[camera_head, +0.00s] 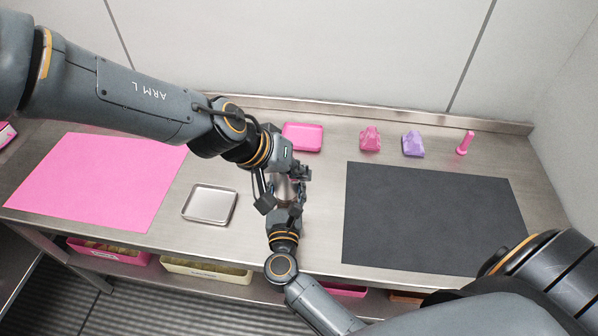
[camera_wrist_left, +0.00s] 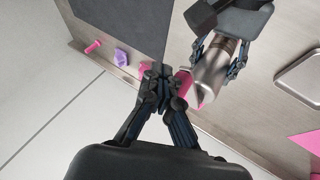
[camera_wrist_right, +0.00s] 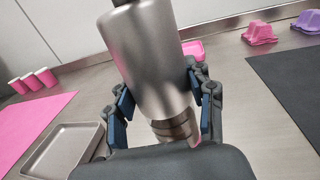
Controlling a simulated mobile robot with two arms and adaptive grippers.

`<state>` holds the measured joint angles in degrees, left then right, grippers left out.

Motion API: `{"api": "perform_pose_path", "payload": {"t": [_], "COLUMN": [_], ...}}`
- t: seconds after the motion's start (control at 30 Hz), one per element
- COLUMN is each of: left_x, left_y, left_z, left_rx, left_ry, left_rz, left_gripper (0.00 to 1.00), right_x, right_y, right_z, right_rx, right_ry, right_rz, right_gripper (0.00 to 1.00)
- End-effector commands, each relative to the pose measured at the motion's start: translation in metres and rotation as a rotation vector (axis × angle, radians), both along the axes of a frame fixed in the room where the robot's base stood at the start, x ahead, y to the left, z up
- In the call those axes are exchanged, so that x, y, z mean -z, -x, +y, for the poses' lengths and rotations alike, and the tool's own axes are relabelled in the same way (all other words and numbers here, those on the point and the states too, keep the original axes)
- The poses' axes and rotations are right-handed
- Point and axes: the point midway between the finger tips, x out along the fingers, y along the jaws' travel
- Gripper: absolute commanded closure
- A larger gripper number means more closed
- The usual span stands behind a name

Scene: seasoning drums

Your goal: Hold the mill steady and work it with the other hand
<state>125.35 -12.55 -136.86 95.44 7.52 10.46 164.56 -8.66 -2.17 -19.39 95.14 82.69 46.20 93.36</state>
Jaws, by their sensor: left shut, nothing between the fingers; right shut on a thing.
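The mill is a silver metal cylinder. It shows large in the right wrist view (camera_wrist_right: 148,60), in the left wrist view (camera_wrist_left: 215,72) and partly, between the grippers, in the head view (camera_head: 285,190). My right gripper (camera_wrist_right: 165,98) is shut around its body, a finger on each side. My left gripper (camera_wrist_left: 158,76) is shut and empty, its fingertips just beside the mill and close to a pink part (camera_wrist_left: 183,84). I cannot tell whether the fingertips touch that part. My left arm and wrist hide much of the mill in the head view.
A pink mat (camera_head: 95,180) lies left, a metal tray (camera_head: 210,204) left of the mill, and a dark mat (camera_head: 430,220) right. Bins sit below the counter.

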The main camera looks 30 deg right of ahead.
Motion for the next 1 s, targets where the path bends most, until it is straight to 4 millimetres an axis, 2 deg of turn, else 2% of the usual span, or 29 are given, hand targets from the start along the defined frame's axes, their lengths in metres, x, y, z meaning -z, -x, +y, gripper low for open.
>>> {"api": "perform_pose_path", "payload": {"t": [0.03, 0.1, 0.33, 0.5, 0.7, 1.0], "left_x": [0.0, 0.0, -0.003, -0.039, -0.067, -0.08], "left_y": [-0.007, -0.005, 0.013, 0.035, 0.055, 0.065], "left_z": [0.004, 0.008, 0.043, 0.053, 0.064, 0.069], "left_rx": [-0.013, -0.014, -0.007, -0.002, -0.001, 0.0], "left_ry": [0.0, 0.0, 0.001, 0.001, 0.0, 0.0], "left_rz": [-0.011, -0.011, -0.003, -0.008, -0.004, 0.0], "left_gripper": [1.0, 1.0, 1.0, 1.0, 1.0, 1.0], "right_x": [0.003, 0.003, 0.004, 0.004, 0.005, 0.005], "right_y": [0.003, 0.003, 0.002, 0.002, 0.002, 0.002], "right_z": [0.0, 0.0, 0.0, 0.0, 0.0, 0.0], "right_rx": [0.004, 0.004, 0.003, 0.002, 0.002, 0.001], "right_ry": [-0.004, -0.004, -0.003, -0.003, -0.003, -0.003], "right_rz": [0.003, 0.004, 0.006, 0.008, 0.008, 0.01], "right_gripper": [0.94, 0.94, 0.94, 0.94, 0.94, 0.94]}}
